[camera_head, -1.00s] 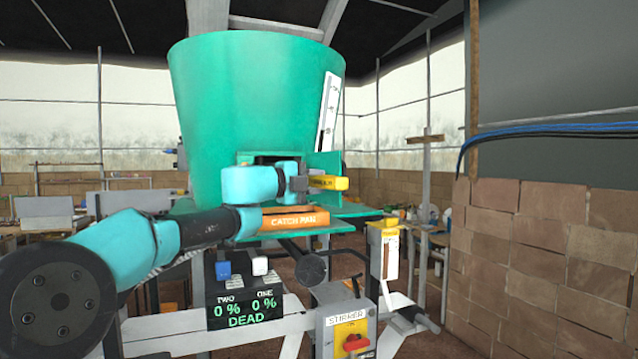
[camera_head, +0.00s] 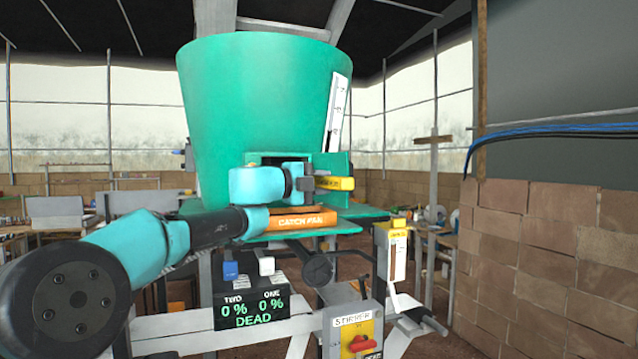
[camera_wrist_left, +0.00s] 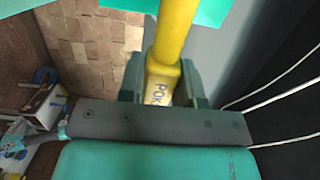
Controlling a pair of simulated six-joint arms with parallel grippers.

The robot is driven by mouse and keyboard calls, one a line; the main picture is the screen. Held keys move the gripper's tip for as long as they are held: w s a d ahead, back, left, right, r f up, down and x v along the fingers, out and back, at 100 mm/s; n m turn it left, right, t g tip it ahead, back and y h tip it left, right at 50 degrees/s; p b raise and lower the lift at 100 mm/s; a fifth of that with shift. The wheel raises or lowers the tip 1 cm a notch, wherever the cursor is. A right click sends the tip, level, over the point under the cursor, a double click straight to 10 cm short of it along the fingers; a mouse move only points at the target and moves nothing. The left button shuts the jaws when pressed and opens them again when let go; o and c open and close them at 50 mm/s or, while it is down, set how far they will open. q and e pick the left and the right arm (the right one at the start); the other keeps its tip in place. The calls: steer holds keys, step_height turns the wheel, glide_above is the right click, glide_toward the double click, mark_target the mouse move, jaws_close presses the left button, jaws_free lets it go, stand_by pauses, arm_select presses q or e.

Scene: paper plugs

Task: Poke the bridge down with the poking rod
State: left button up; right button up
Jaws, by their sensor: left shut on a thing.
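My left gripper (camera_head: 308,183) is shut on the yellow poking rod (camera_head: 338,184) in front of the green hopper (camera_head: 250,110). The left wrist view shows the rod (camera_wrist_left: 177,35) between the fingers, with part of its lettering visible. It runs up toward green surfaces at the top of that view. A dark opening (camera_head: 262,159) in the hopper's lower front is partly behind my gripper. I cannot see the bridge, which would be hidden inside the hopper. I cannot tell whether the rod's tip is in the opening. My right gripper is not in view.
The catch pan (camera_head: 302,220) juts out just below my left gripper. A display box (camera_head: 254,308) reads 0 % twice and DEAD. The stirrer switch box (camera_head: 352,325) and a yellow-topped holder (camera_head: 392,230) stand lower right. A brick wall (camera_head: 540,260) is at right.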

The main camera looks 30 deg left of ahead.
mark_target(341, 185)
arm_select(q)
steer(key=shift+s+d, duration=0.45)
steer(key=shift+d, duration=0.3)
steer(key=shift+s+d, duration=0.4)
steer(key=shift+d, duration=0.35)
steer(key=shift+w+a, duration=0.4)
steer(key=shift+a, duration=0.3)
steer(key=shift+w+a, duration=0.35)
steer(key=shift+a, duration=0.4)
steer(key=shift+w+a, duration=0.4)
steer(key=shift+a, duration=0.3)
steer(key=shift+d, duration=0.1)
steer(key=shift+s+d, duration=0.4)
steer(key=shift+d, duration=0.3)
steer(key=shift+s+d, duration=0.35)
steer(key=shift+d, duration=0.3)
steer(key=shift+s+d, duration=0.4)
steer(key=shift+d, duration=0.3)
steer(key=shift+s+d, duration=1.15)
steer(key=shift+d, duration=0.2)
steer(key=shift+s+d, duration=1.1)
steer(key=shift+d, duration=0.25)
